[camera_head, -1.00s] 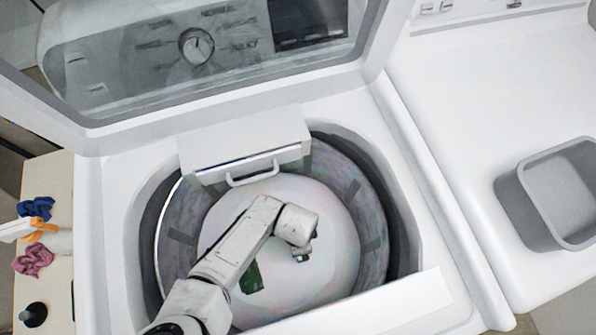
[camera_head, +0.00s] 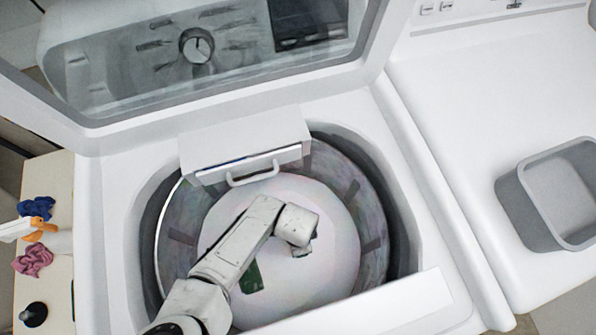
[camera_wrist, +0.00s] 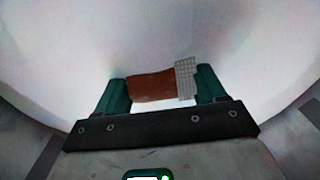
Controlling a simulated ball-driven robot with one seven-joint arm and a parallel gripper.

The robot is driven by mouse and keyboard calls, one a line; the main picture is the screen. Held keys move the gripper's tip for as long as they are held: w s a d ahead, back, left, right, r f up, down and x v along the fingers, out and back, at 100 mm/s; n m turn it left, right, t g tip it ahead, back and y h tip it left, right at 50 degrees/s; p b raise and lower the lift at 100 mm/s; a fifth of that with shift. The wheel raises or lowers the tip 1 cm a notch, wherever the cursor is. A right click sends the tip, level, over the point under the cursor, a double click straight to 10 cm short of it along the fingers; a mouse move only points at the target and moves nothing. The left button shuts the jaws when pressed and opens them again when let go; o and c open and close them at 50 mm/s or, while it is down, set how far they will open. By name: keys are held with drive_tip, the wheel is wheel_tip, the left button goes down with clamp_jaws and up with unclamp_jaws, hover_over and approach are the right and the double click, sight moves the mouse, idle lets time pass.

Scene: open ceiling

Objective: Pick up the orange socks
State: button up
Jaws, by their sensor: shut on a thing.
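The orange socks (camera_wrist: 152,87) show in the wrist view as a red-brown piece of cloth between the two green fingers of my gripper (camera_wrist: 161,91). A grey ribbed pad lies at the cloth's right end, against the right finger. My gripper is shut on the cloth. In the head view my gripper (camera_head: 303,250) is low inside the washer drum, over its pale floor. There the arm's wrist hides the socks.
The round washer drum (camera_head: 345,235) surrounds my arm, with a handled dispenser (camera_head: 250,150) at its rear rim. A dark green patch (camera_head: 252,278) lies beside my arm. A grey bin (camera_head: 530,215) stands at right. Blue cloth (camera_head: 37,207) and pink cloth (camera_head: 33,260) lie at left.

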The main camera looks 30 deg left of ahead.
drive_tip(key=shift+r, duration=0.1)
wheel_tip(320, 180, up, 8)
drive_tip(key=shift+r, duration=0.95)
drive_tip(key=shift+r, duration=0.1)
idle(0.9)
